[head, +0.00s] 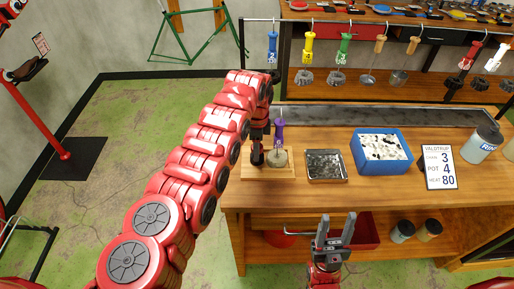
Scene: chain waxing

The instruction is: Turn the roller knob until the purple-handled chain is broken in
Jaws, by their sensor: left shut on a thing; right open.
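The purple-handled chain stands at the wooden roller stand (284,174) on the bench's left end. Its purple handle (279,132) is upright above a round grey part (277,158). My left gripper (257,154) reaches down to the left side of the stand, beside the purple handle. It is shut on what looks like the roller knob, which its fingers and my arm mostly hide. My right gripper (335,228) is open and empty, low in front of the bench's front edge.
Right of the stand are a metal tray (325,178), a blue bin (384,168) of light pieces, a number card (440,168) and a can (482,146). Several colored-handled chains hang from the rack behind (345,21). A red bin (365,232) sits on the lower shelf.

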